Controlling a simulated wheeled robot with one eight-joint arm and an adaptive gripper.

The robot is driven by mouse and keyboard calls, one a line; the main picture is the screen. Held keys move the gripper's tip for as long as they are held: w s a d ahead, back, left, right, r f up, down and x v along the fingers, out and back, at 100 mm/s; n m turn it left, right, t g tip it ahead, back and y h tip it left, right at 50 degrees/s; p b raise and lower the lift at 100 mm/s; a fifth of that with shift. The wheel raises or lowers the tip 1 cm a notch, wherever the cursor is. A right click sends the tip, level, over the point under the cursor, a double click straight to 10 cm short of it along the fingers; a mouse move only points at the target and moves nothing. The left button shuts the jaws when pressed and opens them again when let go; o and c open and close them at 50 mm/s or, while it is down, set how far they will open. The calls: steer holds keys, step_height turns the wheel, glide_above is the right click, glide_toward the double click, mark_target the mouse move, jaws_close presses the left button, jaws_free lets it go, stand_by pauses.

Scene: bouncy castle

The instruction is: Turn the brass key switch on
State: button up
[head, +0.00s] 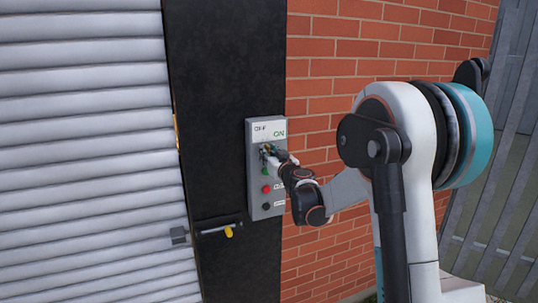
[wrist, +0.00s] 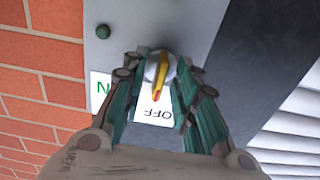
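The key switch (wrist: 158,68) sits on a grey control box (head: 256,190) on the black post. It has a round pale body and a yellow brass-coloured lever with a red tip. In the wrist view, the lever points down toward the OFF label (wrist: 160,114); the green ON label (wrist: 103,92), partly hidden, is to its left. My gripper (wrist: 160,62) has its teal fingers apart, one on each side of the switch. I cannot tell whether either finger touches it. In the head view, my gripper (head: 267,152) hides most of the switch.
Below the switch are a green button (head: 265,171), a red button (head: 266,189) and a black button (head: 266,206). A latch with a yellow end (head: 229,231) sticks out lower left. A slatted shutter (head: 85,150) is left, a brick wall (head: 345,45) right.

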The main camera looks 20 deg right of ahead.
steer(key=shift+c, duration=0.2)
jaws_close()
steer(key=m+b, duration=0.1)
steer(key=m, duration=0.2)
steer(key=shift+m, duration=0.4)
steer(key=m+b, duration=0.1)
steer(key=m, duration=0.2)
steer(key=shift+m, duration=0.4)
steer(key=m, duration=0.5)
steer(key=shift+b, duration=0.4)
steer(key=m, duration=0.5)
steer(key=shift+s, duration=0.1)
steer(key=shift+m, duration=0.3)
